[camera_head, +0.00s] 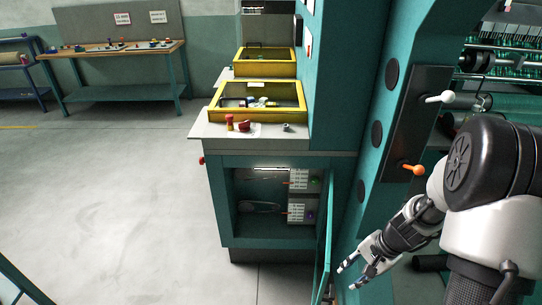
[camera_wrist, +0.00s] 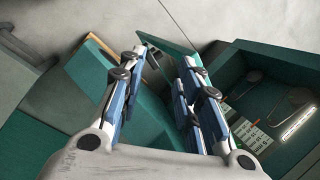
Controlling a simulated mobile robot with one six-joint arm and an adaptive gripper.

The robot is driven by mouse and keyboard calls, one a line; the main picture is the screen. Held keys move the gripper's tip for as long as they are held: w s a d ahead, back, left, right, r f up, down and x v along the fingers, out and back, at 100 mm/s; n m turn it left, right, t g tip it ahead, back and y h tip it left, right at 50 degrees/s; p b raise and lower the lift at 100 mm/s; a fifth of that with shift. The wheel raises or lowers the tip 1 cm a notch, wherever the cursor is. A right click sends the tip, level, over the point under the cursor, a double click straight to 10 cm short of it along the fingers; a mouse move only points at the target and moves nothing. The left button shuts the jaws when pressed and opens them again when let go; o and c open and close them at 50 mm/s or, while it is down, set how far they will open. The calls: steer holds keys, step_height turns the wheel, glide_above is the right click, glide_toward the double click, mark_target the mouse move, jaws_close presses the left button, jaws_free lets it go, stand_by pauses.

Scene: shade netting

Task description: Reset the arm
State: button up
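My arm comes in from the right in the head view, bent down and to the left. My gripper (camera_head: 351,273) hangs low at the lower right, beside the open teal cabinet door (camera_head: 324,250). In the wrist view my gripper (camera_wrist: 164,56) has its two fingers apart. No held object shows between them; floor and teal panels show past the tips. I cannot tell how near the fingertips are to the door.
The teal cabinet (camera_head: 225,205) stands open, with labelled panels inside. Yellow-framed boxes (camera_head: 222,115) sit on its top. An orange-handled lever (camera_head: 413,169) and a white-handled lever (camera_head: 440,97) stick out near my arm. A workbench (camera_head: 110,52) stands far left; the floor between is clear.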

steer(key=s+a+r+n+t+h, duration=0.1)
steer(key=s+a+r+n, duration=0.25)
steer(key=r, duration=0.55)
steer(key=s+a+r+n+h, duration=0.1)
steer(key=s+a+r+n, duration=0.25)
steer(key=r, duration=0.55)
steer(key=s+r+n+t, duration=0.1)
steer(key=s+r+n, duration=0.1)
steer(key=s+r, duration=0.2)
steer(key=s+a+r+n+t+h, duration=0.1)
steer(key=s+r+n, duration=0.1)
steer(key=s, duration=0.6)
steer(key=shift+s+a+r+h, duration=0.25)
steer(key=shift+a+r+h, duration=0.05)
steer(key=shift+r, duration=0.6)
steer(key=shift+d, duration=0.15)
